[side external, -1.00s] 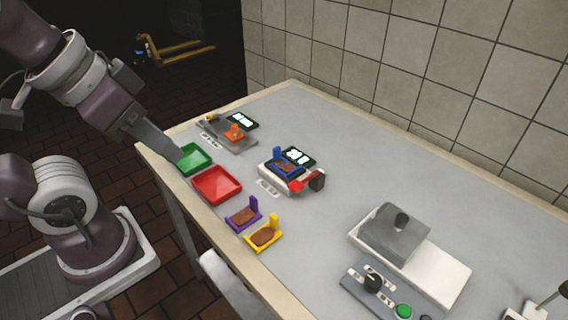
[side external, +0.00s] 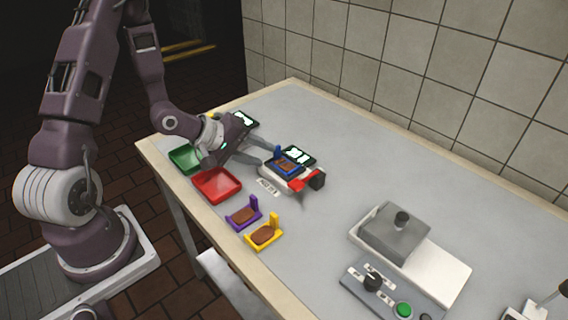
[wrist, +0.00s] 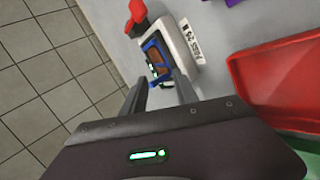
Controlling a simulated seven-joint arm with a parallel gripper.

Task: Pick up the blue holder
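The blue holder (side external: 277,152) sits on a white device (side external: 283,182) with a lit display and holds a brown piece. In the wrist view the blue holder (wrist: 148,46) lies just beyond my fingertips, roughly between their lines. My gripper (side external: 272,155) is open and reaches in from the left, its fingers apart and beside the holder. Whether either finger touches the holder cannot be told.
A red lever with a black knob (side external: 317,180) sticks out at the device's right. A red tray (side external: 217,184) and a green tray (side external: 184,158) stand to the left. Purple (side external: 243,213) and yellow (side external: 264,235) holders are in front. A grey block (side external: 394,232) stands farther right.

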